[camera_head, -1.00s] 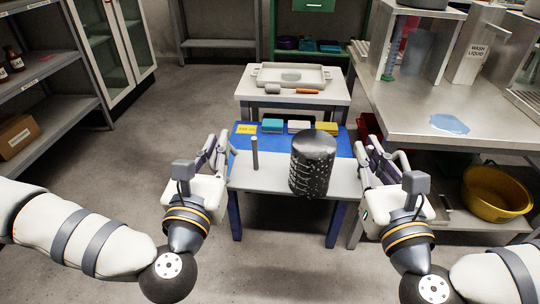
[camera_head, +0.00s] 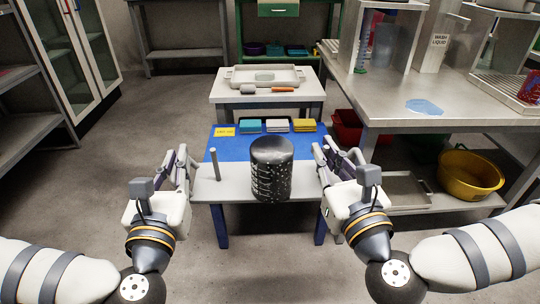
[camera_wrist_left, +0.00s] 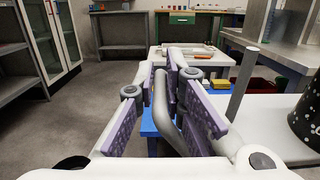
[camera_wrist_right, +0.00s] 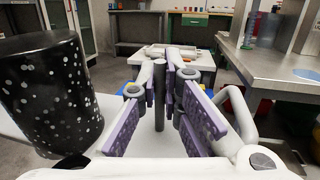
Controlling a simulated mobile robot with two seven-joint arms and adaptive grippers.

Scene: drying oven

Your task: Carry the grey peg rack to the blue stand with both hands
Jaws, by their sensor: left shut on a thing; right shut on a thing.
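The grey peg rack (camera_head: 233,187) is a light grey board with a thin grey peg (camera_head: 214,165) at its left. A black, white-speckled cylinder (camera_head: 271,170) stands upright on it. The board covers the front of the blue stand (camera_head: 221,228) in the head view; whether they touch I cannot tell. My left gripper (camera_head: 184,165) is shut on the rack's left end, with a bent tube (camera_wrist_left: 178,112) between its fingers in the left wrist view. My right gripper (camera_head: 328,160) is shut on the right end; the exact grip is partly hidden by its fingers.
Floor at left is clear.

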